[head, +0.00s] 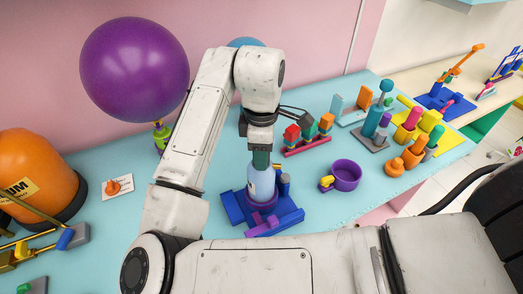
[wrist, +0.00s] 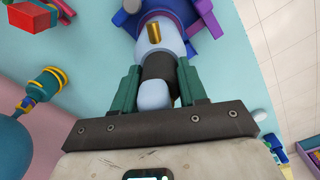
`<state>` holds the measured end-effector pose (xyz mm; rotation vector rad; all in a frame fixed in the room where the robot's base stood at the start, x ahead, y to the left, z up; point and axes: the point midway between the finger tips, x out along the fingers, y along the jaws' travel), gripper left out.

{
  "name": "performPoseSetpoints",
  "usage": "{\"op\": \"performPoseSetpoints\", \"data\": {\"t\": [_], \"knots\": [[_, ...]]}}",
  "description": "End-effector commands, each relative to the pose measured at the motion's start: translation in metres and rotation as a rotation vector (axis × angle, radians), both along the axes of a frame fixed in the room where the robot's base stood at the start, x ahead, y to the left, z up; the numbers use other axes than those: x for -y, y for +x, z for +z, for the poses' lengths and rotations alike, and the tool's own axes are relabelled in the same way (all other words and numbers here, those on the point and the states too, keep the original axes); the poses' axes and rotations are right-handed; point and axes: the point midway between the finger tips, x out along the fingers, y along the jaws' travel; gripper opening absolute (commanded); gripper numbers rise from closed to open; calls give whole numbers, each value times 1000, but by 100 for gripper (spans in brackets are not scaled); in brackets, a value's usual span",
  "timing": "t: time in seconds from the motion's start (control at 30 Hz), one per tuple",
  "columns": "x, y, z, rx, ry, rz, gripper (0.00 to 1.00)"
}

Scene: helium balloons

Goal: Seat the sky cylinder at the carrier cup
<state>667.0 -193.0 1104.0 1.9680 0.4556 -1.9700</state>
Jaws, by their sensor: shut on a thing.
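The sky cylinder (head: 262,184) is a pale blue bottle with a dark band and a gold fitting; it also shows in the wrist view (wrist: 154,96). My gripper (head: 261,160) is shut on it from above, with a teal finger on either side in the wrist view (wrist: 159,70). The cylinder looks about upright over the blue carrier (head: 235,208). Its lower end meets the purple carrier cup (head: 263,206) in the head view. I cannot tell how deep it sits, as the cup's inside is hidden.
A purple balloon (head: 134,69) floats at the left above a small green cylinder (head: 161,137). An orange tank (head: 35,175) stands at the far left. A purple mug (head: 346,176) and a rack of coloured blocks (head: 307,146) stand right of the carrier.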

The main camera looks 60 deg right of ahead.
Motion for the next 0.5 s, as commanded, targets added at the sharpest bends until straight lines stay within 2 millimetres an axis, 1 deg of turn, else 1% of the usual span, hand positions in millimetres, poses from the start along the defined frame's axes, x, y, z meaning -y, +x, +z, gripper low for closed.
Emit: {"op": "performPoseSetpoints", "data": {"t": [0.5], "knots": [[0,0,-10,0,-1,0,0]]}}
